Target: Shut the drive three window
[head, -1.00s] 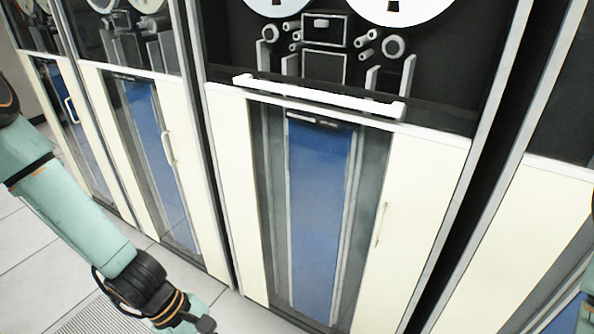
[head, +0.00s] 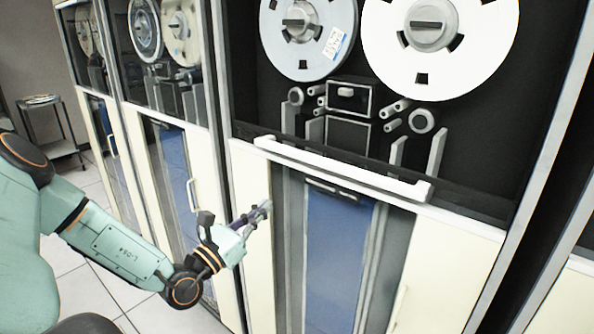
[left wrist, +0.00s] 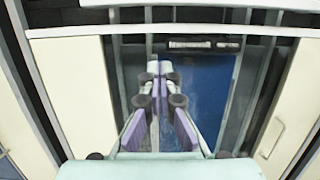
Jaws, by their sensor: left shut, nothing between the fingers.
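The nearest tape drive has two large reels (head: 438,40) in its dark upper bay. A long white handle bar (head: 340,170) runs across the bay's lower edge and seems to belong to the window. The reels look uncovered; I cannot make out any glass over them, and no drive number is readable. In the left wrist view the bar (left wrist: 215,31) lies beyond the fingertips. My left gripper (head: 266,208) is shut and empty, below the bar's left end and apart from it. It also shows in the left wrist view (left wrist: 154,68). My right gripper is out of view.
Below the bar is a lower door with cream panels (head: 450,265) and a blue glazed middle (head: 338,260). More drives stand at the left, one with a white handle (head: 191,195). A small trolley (head: 50,130) stands far left. Tiled floor (head: 85,285) is free there.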

